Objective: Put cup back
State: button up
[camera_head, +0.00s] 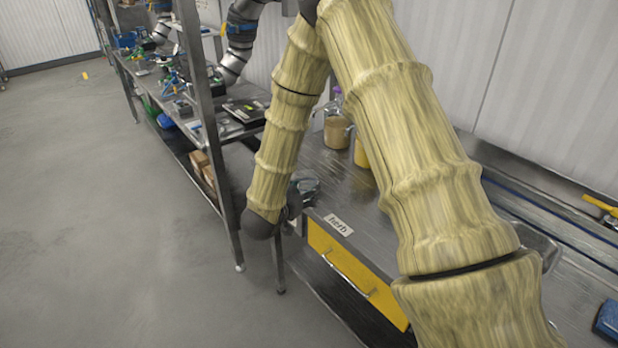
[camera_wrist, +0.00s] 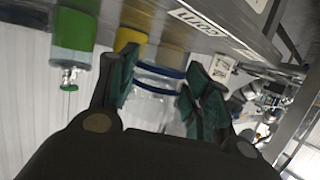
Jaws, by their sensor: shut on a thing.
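A clear cup with a blue rim (camera_wrist: 158,70) is between the two green-padded fingers of my gripper (camera_wrist: 155,98) in the wrist view. The gripper is shut on it, and the fingers stand on either side of its wall. The cup cannot be made out clearly there.
A jar with tan contents (camera_head: 337,132) and a yellow container (camera_head: 361,153) stand on the counter behind my arm. A green container (camera_wrist: 82,30) shows in the tilted wrist view. A yellow drawer (camera_head: 345,270) is in the counter's front. Cluttered shelves (camera_head: 170,85) stand at left; open floor lies beyond.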

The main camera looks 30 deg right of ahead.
jog(key=shift+d+r, duration=0.2)
jog(key=shift+d, duration=0.05)
jog(key=shift+w+d+r, duration=0.1)
jog(key=shift+w+d, duration=0.15)
jog(key=w+d+p, duration=0.1)
jog(key=w+d, duration=0.1)
jog(key=w, duration=0.2)
jog(key=w+d+f+p, duration=0.1)
jog(key=w+d+p, duration=0.1)
jog(key=w+d, duration=0.1)
jog(key=w+d+p, duration=0.2)
jog(key=w+d, duration=0.1)
jog(key=w, duration=0.2)
jog(key=shift+w+d+f, duration=0.15)
jog(key=shift+w+f, duration=0.1)
jog(key=shift+f, duration=0.05)
jog(key=shift+w+p, duration=0.1)
jog(key=shift+p, duration=0.2)
jog(key=shift+f+p, duration=0.95)
jog(key=shift+f, duration=0.85)
jog(key=shift+f, duration=0.15)
jog(key=o, duration=1.1)
jog(key=shift+o, duration=0.2)
